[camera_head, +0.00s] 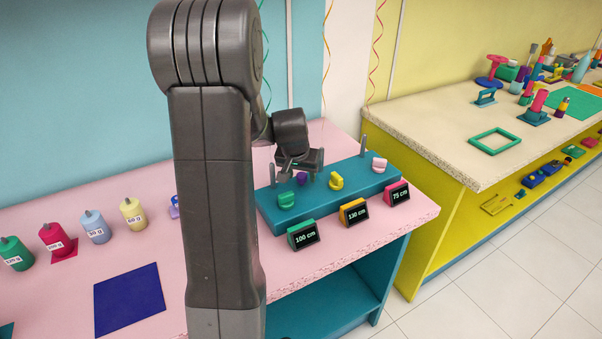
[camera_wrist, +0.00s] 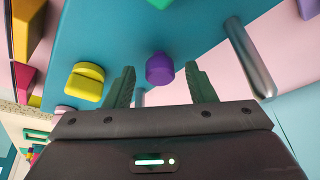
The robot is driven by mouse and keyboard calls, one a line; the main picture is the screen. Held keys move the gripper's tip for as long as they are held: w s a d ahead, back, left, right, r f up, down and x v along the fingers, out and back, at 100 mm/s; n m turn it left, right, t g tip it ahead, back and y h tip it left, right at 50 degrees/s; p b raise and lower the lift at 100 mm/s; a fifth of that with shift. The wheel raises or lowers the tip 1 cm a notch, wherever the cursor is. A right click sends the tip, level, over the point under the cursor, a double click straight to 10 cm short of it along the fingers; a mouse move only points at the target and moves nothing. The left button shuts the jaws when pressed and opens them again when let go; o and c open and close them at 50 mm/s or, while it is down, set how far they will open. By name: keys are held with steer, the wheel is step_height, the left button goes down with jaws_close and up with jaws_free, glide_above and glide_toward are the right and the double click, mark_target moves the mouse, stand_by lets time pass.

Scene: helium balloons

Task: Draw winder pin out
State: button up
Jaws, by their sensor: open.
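A teal winder board (camera_head: 315,208) lies on the pink table and carries upright metal posts and coloured pieces. A small purple knob (camera_head: 302,179) sits on the board beneath my gripper (camera_head: 298,174). In the wrist view the purple knob (camera_wrist: 160,68) lies between and just beyond the two green fingertips of my gripper (camera_wrist: 161,80), which is open and empty. A yellow winder piece (camera_head: 336,181), a green one (camera_head: 286,200) and a pink one (camera_head: 379,164) also stand on the board. Whether the purple knob is the winder pin, I cannot tell.
Metal posts rise near my gripper, one (camera_wrist: 248,58) close by on the right in the wrist view. Labelled weights (camera_head: 94,227) stand at left.

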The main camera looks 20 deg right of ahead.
jaws_close()
steer(key=shift+w+r+p, duration=0.1)
steer(key=shift+r+p, duration=0.3)
steer(key=shift+r, duration=0.95)
jaws_free()
steer(key=shift+r, duration=0.1)
steer(key=b+v, duration=0.1)
steer(key=v, duration=1.2)
steer(key=shift+s+r, duration=0.2)
steer(key=shift+r, duration=0.1)
